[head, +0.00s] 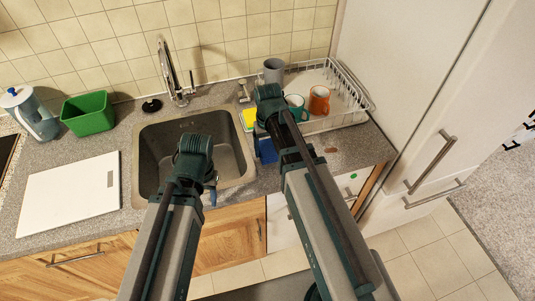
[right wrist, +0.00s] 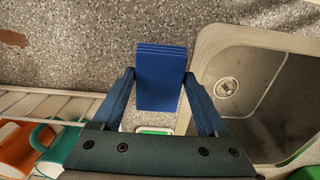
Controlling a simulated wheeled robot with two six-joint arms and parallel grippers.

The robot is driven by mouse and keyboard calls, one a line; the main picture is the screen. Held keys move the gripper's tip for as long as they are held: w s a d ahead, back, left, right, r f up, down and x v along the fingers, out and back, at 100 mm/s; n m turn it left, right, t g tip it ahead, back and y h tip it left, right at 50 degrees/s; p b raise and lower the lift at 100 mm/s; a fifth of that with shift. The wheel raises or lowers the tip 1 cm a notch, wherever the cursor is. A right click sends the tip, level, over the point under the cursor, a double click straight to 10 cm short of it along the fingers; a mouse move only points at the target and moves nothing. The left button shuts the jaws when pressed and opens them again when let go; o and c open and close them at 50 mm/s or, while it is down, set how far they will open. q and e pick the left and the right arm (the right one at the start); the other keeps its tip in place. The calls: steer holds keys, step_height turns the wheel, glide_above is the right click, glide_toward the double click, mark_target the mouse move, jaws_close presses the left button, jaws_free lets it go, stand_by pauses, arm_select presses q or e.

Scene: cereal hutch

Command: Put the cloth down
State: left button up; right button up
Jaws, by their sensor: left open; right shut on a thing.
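The blue cloth (right wrist: 160,82) is folded in several layers and held between the fingers of my right gripper (right wrist: 160,90). In the head view the cloth (head: 266,150) shows partly behind my right arm, over the counter between sink and dish rack. I cannot tell whether it touches the counter (right wrist: 60,50). My left gripper (head: 211,192) is open and appears empty over the front edge of the sink; its fingers are mostly hidden by its own wrist.
The sink (head: 235,135) is left of the cloth. A yellow thing (head: 249,117) lies behind it. The dish rack (head: 350,88) with a grey cup (head: 274,70), teal mug (head: 297,105) and orange mug (head: 319,99) is right. A white board (head: 70,194) and green tub (head: 88,113) are left.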

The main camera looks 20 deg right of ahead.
mark_target(268, 150)
steer(key=shift+f+b, duration=0.95)
steer(key=shift+f, duration=0.4)
steer(key=shift+f, duration=0.15)
steer(key=o, duration=1.1)
step_height(268, 150, up, 12)
steer(key=p, duration=1.2)
steer(key=s+a+n, duration=0.1)
steer(key=s+a, duration=0.2)
steer(key=s, duration=0.1)
steer(key=s+a+n, duration=0.1)
steer(key=s+a, duration=0.3)
steer(key=s, duration=0.1)
steer(key=s+a+n+h, duration=0.1)
steer(key=s+a, duration=0.2)
steer(key=s, duration=0.1)
steer(key=shift+s+a+r, duration=0.2)
steer(key=shift+a+r, duration=0.05)
